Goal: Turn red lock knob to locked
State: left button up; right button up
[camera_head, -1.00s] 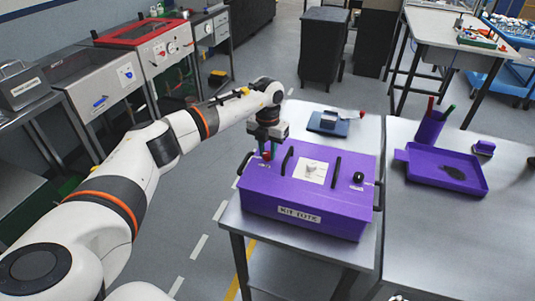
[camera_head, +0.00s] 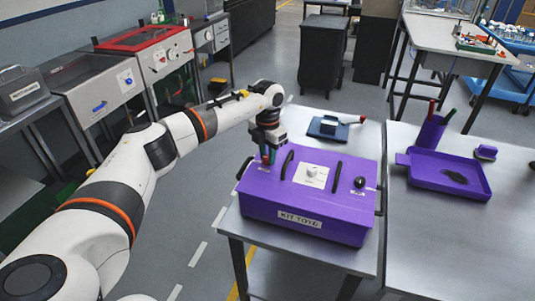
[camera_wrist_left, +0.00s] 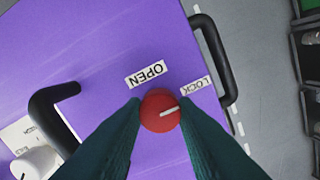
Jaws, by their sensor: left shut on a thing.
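The purple kit tote (camera_head: 310,222) stands on the steel table, with labels and several knobs on its top. The red lock knob (camera_wrist_left: 160,111) is between the two dark green fingers of my left gripper (camera_wrist_left: 160,115), which is shut on it. Its white pointer line slants toward the LOCK label (camera_wrist_left: 196,86); the OPEN label (camera_wrist_left: 146,74) is on the other side. In the head view my left gripper (camera_head: 267,157) is at the tote's left end, pointing down, and hides most of the knob. My right gripper is not in view.
A white knob (camera_head: 312,173) on a pale plate and a black knob (camera_head: 360,182) are also on the tote. Black handles (camera_head: 337,176) rise from its top. A purple tray (camera_head: 450,190) is on the right table.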

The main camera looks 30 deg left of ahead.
aim_at(267, 157)
pick_arm(q)
jog(key=o, duration=1)
jog(key=shift+r, duration=0.1)
jog(key=shift+r, duration=0.35)
notch_tip(267, 157, up, 11)
jog(key=b, duration=0.3)
